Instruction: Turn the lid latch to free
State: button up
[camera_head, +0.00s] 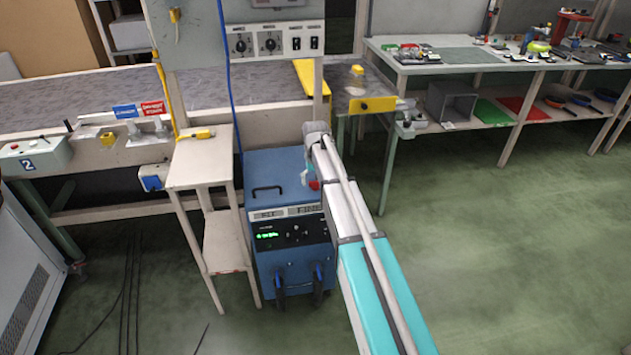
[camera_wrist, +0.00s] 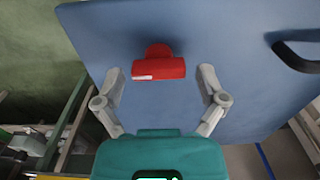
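The lid latch is a red knob with a crossbar (camera_wrist: 158,69) and a pale mark at its left end. It sits on the blue lid (camera_wrist: 205,35) of a blue machine (camera_head: 285,240). In the head view a little red of the latch (camera_head: 314,185) shows beside my arm. My gripper (camera_wrist: 160,80) is open in the wrist view, with one finger on each side of the latch and a gap on both sides. In the head view my arm hides much of the gripper and the machine's right side.
A dark handle (camera_wrist: 295,58) stands on the lid to the right of the latch. A narrow beige stand (camera_head: 200,165) is left of the machine. A control panel (camera_head: 275,40) rises behind, with a blue cable. Green floor is free at the right.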

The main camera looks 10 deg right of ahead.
jog(key=shift+n, duration=0.5)
jog(key=n, duration=0.7)
jog(key=shift+n, duration=0.4)
jog(key=n, duration=0.4)
jog(key=shift+n, duration=0.3)
jog(key=n, duration=0.4)
jog(key=shift+r+n, duration=0.3)
jog(key=shift+n, duration=0.1)
notch_tip(320, 180, up, 13)
jog(key=p, duration=1.4)
jog(key=s+r+m+p, duration=0.2)
jog(key=s+m, duration=0.5)
jog(key=s, duration=0.5)
jog(key=s+r+m+p, duration=0.2)
jog(key=s+m, duration=0.6)
jog(key=s, duration=0.5)
jog(key=shift+r+p, duration=0.4)
jog(key=shift+r, duration=0.25)
